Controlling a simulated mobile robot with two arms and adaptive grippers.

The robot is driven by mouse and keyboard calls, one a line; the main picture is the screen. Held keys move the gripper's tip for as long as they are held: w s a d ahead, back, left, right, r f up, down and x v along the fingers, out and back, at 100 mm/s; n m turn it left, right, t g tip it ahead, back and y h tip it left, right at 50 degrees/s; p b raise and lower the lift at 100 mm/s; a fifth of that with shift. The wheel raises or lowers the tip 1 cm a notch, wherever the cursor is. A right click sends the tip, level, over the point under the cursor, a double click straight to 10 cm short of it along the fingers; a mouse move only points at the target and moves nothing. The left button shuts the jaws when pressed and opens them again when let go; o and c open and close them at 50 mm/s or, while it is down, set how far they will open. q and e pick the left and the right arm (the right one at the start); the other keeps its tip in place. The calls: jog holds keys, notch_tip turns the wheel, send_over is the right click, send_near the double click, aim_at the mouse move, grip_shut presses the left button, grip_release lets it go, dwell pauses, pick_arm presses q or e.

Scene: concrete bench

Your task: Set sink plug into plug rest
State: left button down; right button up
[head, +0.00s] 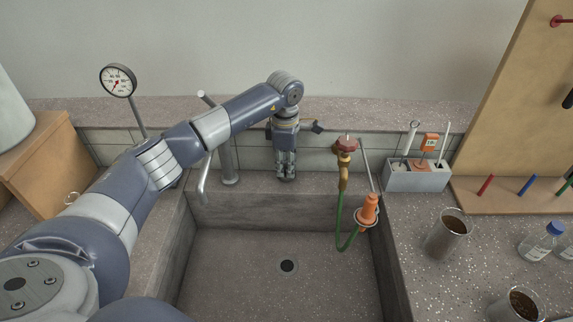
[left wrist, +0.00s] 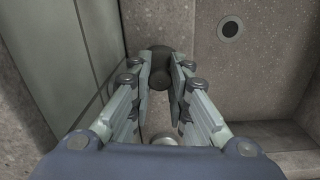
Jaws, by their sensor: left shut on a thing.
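My left gripper (head: 286,178) points down over the ledge at the back of the sink. In the left wrist view its fingers (left wrist: 160,72) are closed on a dark, rounded piece (left wrist: 160,54), which looks like the sink plug. The fingers hide part of it, and it does not show clearly in the head view. I cannot tell whether it touches the ledge below. I cannot make out the plug rest with certainty in either view. My right gripper is not in view.
The sink (head: 240,280) has an open drain (head: 287,265). A steel tap (head: 228,165) stands left of my gripper. A brass tap (head: 345,170) with a green hose and orange nozzle (head: 368,210) is to the right.

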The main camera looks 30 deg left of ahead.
pick_arm(q)
jog(key=c, duration=1.4)
grip_release()
jog(key=shift+s+d+f+g, duration=0.1)
jog(key=shift+s+f+g, duration=0.05)
jog(key=shift+s+f, duration=0.35)
jog(key=shift+s+d+f+g, duration=0.15)
jog(key=shift+s+f, duration=0.1)
jog(key=shift+f, duration=0.35)
jog(key=shift+c, duration=0.2)
jog(key=shift+a, duration=0.1)
jog(key=shift+w+a+r, duration=0.1)
jog(key=shift+w+r, duration=0.1)
jog(key=shift+r, duration=0.1)
jog(key=r, duration=0.9)
jog(key=shift+w+r, duration=0.35)
jog(key=shift+r, duration=0.15)
